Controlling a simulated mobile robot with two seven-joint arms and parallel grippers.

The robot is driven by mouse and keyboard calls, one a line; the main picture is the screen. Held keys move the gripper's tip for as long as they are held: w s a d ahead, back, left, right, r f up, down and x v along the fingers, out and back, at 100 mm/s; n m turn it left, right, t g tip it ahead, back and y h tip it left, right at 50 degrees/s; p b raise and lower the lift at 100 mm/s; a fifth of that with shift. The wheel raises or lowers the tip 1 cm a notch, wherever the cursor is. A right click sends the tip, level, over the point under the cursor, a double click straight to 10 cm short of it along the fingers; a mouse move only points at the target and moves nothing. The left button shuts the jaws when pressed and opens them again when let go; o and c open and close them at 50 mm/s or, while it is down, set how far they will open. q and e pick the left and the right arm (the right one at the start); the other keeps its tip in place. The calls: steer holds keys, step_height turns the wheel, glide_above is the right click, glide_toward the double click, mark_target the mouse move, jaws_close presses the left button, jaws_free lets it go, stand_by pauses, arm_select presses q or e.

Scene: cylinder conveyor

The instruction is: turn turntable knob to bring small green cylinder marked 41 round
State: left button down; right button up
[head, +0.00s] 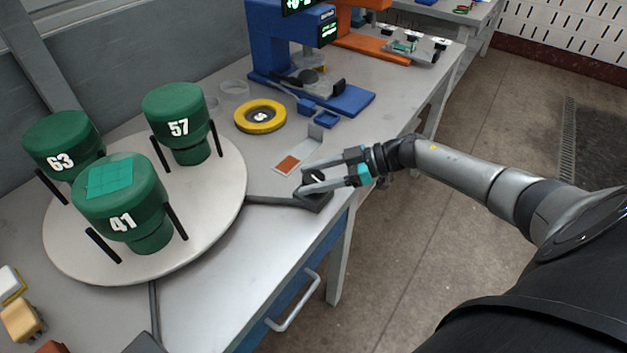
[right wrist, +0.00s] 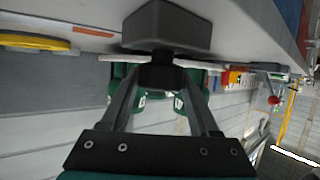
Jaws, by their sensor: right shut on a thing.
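A round pale turntable (head: 215,225) lies on the bench at the left. It carries the green cylinder marked 41 (head: 150,200) at its front, the one marked 63 (head: 45,150) at back left and the one marked 57 (head: 180,115) at back right. Cylinder 41 has a lighter teal grid patch on top. Black posts stand beside the cylinders. My right gripper (head: 308,180) is shut on the dark knob (right wrist: 162,72) of a small dark box (right wrist: 165,28) at the bench's front edge. My left gripper is not in view.
A yellow ring (head: 260,115) and a small bracket with an orange patch (head: 288,163) lie behind the knob. A blue machine (head: 270,45) stands farther back. A drawer handle (head: 293,302) sticks out below the bench edge. Small yellow and white parts (head: 18,310) lie at lower left.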

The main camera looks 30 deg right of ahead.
steer(key=shift+f+n+g+y+b, duration=0.15)
steer(key=shift+n+g+y+b, duration=0.45)
steer(key=shift+n+g+b, duration=0.85)
steer(key=shift+m+b, duration=0.3)
steer(key=shift+m, duration=0.05)
steer(key=o, duration=1.4)
steer(key=shift+c, duration=0.2)
steer(key=shift+t, duration=0.25)
steer(key=v, duration=1.5)
steer(key=shift+d, duration=0.15)
steer(key=shift+o, duration=0.2)
steer(key=shift+s, duration=0.1)
